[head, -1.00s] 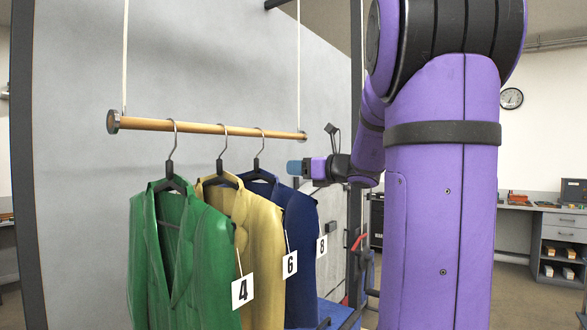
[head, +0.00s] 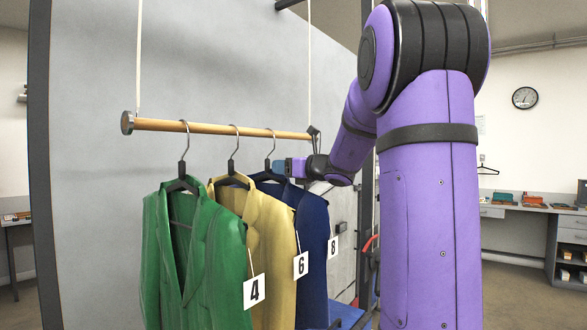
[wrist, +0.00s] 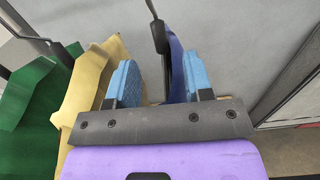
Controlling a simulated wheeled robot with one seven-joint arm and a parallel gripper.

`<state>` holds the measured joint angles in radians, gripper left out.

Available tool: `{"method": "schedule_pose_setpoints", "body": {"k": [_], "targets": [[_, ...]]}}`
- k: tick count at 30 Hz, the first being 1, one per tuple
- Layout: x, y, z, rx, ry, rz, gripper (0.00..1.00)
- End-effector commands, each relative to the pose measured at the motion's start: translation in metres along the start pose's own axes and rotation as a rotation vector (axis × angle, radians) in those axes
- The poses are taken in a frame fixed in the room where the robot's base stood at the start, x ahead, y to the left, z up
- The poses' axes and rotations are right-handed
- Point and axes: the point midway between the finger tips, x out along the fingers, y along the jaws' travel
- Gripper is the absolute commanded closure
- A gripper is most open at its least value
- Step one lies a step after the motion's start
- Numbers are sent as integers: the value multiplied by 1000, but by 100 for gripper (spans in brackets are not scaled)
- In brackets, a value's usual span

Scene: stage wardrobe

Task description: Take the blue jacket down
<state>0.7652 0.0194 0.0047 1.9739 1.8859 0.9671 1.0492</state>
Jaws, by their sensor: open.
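The blue jacket (head: 313,245) hangs on a dark hanger (head: 268,150), rightmost of three jackets on the wooden rail (head: 215,129). It bears a tag with 8. My gripper (head: 283,167) is by its collar, just below the rail's right end. In the wrist view my gripper (wrist: 158,78) is open, with its two blue pads apart. The dark hanger neck (wrist: 158,36) and a strip of the blue jacket (wrist: 177,60) show in the gap between the pads. I cannot tell whether any pad touches them. The jacket's left side is hidden behind the yellow one.
A yellow jacket (head: 268,225) tagged 6 hangs close on the left, near my left pad in the wrist view. A green jacket (head: 205,262) tagged 4 hangs beyond it. A grey panel (head: 85,190) stands behind.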

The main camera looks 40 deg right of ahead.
Motion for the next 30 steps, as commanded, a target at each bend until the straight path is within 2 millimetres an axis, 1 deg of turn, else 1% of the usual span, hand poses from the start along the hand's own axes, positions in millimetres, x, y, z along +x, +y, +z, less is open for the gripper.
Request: {"method": "schedule_pose_setpoints", "body": {"k": [9,18,24,30], "targets": [[33,0,-1,1,0,2,53],[58,0,0,0,0,2,53],[64,0,0,0,0,1,53],[64,0,0,0,0,0,53]]}}
